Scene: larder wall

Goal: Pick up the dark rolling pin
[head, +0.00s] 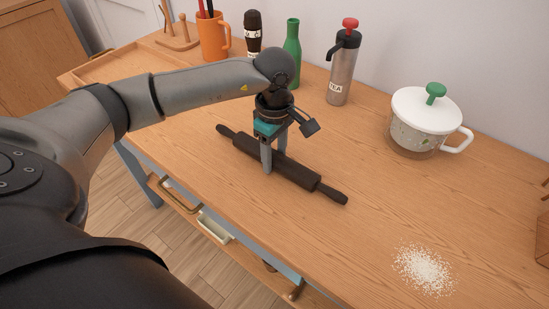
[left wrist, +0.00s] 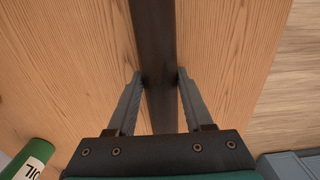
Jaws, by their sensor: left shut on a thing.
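The dark rolling pin (head: 303,176) lies diagonally on the wooden table in the head view, one handle toward the far left and the other toward the near right. My left gripper (head: 273,163) points down over its middle, with its fingers at the sides of the barrel. In the left wrist view the rolling pin (left wrist: 154,40) runs between the two fingertips (left wrist: 160,80), which are shut on it. The pin appears to rest on the table; I cannot tell any gap under it. My right gripper is not in view.
Behind stand an orange mug (head: 213,40), a dark bottle (head: 253,38), a green bottle (head: 292,45) and a grey flask (head: 342,70). A white-lidded pot (head: 415,112) stands at right. White grains (head: 424,270) lie near the front. The table between pin and pot is clear.

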